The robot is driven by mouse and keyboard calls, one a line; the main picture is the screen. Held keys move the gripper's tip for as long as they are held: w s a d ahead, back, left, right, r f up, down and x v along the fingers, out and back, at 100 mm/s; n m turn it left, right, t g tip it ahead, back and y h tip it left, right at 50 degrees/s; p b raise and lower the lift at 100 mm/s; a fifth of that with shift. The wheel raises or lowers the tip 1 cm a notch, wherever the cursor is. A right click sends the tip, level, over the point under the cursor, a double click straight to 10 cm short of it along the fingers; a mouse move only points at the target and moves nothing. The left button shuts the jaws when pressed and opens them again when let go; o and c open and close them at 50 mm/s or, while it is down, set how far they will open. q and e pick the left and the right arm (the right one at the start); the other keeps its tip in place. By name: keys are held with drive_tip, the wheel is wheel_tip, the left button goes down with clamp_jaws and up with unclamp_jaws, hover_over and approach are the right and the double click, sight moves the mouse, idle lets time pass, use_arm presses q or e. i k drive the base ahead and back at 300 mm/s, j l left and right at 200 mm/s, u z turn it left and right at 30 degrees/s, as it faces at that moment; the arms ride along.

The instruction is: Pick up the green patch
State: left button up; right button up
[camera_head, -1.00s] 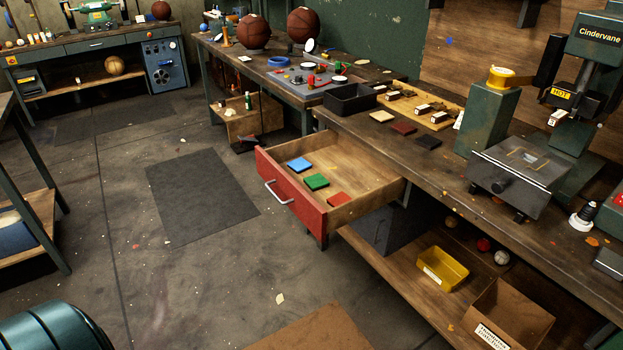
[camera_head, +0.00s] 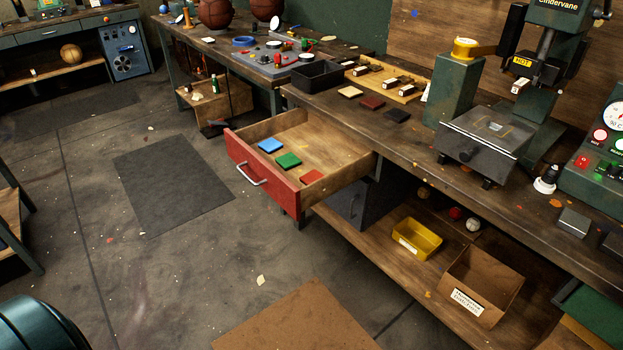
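The green patch (camera_head: 288,160) is a small flat square lying in the open drawer (camera_head: 262,186), which has a red front and a metal handle. A blue patch (camera_head: 271,145) lies just behind it to the left, and a red patch (camera_head: 311,177) lies to its right, nearer the drawer front. All of them sit along the front side of the drawer, apart from each other. Neither of my grippers is in view.
The drawer juts out from the workbench (camera_head: 397,133). On the bench are a black tray (camera_head: 317,76), loose patches and a press (camera_head: 490,135). A yellow bin (camera_head: 417,240) and a cardboard box (camera_head: 482,287) stand on the lower shelf. The floor before the drawer is clear.

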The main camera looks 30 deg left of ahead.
sight(287, 162)
drive_tip(key=i+j+u, duration=0.45)
drive_tip(key=i+j, duration=0.9)
drive_tip(key=i, duration=0.05)
